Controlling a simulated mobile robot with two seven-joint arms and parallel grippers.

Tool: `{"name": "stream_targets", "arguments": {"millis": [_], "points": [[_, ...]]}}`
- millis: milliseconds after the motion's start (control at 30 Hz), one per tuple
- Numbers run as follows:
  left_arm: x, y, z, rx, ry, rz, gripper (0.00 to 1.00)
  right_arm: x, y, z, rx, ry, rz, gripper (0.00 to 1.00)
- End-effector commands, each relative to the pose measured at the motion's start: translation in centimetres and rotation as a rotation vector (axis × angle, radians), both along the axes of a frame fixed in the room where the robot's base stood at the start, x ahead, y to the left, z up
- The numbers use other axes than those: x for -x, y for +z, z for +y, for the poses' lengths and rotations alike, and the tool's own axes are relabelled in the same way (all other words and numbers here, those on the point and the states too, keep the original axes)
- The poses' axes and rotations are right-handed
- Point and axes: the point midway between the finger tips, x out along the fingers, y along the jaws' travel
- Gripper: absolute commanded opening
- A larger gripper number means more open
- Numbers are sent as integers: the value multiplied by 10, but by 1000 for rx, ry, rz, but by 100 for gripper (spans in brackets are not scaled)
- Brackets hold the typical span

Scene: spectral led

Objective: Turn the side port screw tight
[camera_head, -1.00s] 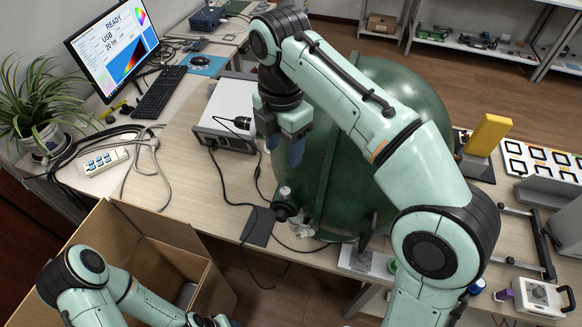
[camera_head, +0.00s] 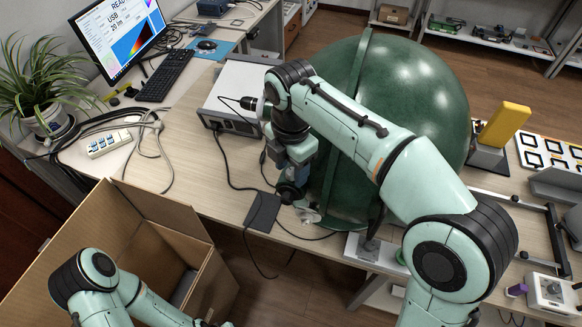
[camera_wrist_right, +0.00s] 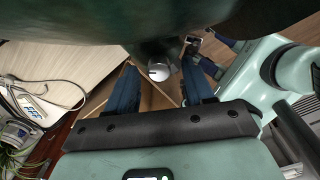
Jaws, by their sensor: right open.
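The large green sphere (camera_head: 400,95) stands on the bench. At its lower left a dark side fitting (camera_head: 287,192) sticks out, mostly hidden under my right gripper in the head view. A pale round screw head (camera_wrist_right: 159,72) with a dark mark shows between the fingers in the right wrist view. My right gripper (camera_wrist_right: 160,80) is open, with one blue finger on each side of the head; contact cannot be told. It also shows in the head view (camera_head: 291,178), pointing down. My left gripper (camera_wrist_right: 215,45) shows partly in the wrist view; its jaws are unclear.
A small clear fitting (camera_head: 309,216) sits right beside the side fitting. A black plate (camera_head: 262,212) and cables lie at the bench edge. A light instrument box (camera_head: 234,95) stands behind. An open cardboard box (camera_head: 128,215) is at the front left.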

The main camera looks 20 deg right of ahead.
Motion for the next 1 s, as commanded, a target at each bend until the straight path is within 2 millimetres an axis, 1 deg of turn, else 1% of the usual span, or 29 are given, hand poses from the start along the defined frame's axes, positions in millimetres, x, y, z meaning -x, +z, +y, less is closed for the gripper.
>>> {"name": "stream_targets", "arguments": {"millis": [233, 267, 300, 400, 733, 867, 1000], "points": [[0, 0, 0, 0, 0, -1, 48, 0, 0, 0, 0, 0, 0, 53], [0, 0, 0, 0, 0, -1, 48, 0, 0, 0, 0, 0, 0, 43], [0, 0, 0, 0, 0, -1, 48, 0, 0, 0, 0, 0, 0, 30], [0, 0, 0, 0, 0, -1, 48, 0, 0, 0, 0, 0, 0, 0], [-2, 3, 0, 0, 0, -2, 48, 0, 0, 0, 0, -29, 0, 0], [-5, 6, 0, 0, 0, -6, 48, -1, 1, 0, 0, -84, 1, 0], [-9, 12, 0, 0, 0, -10, 48, -1, 1, 0, 1, -178, 2, 0]]}}
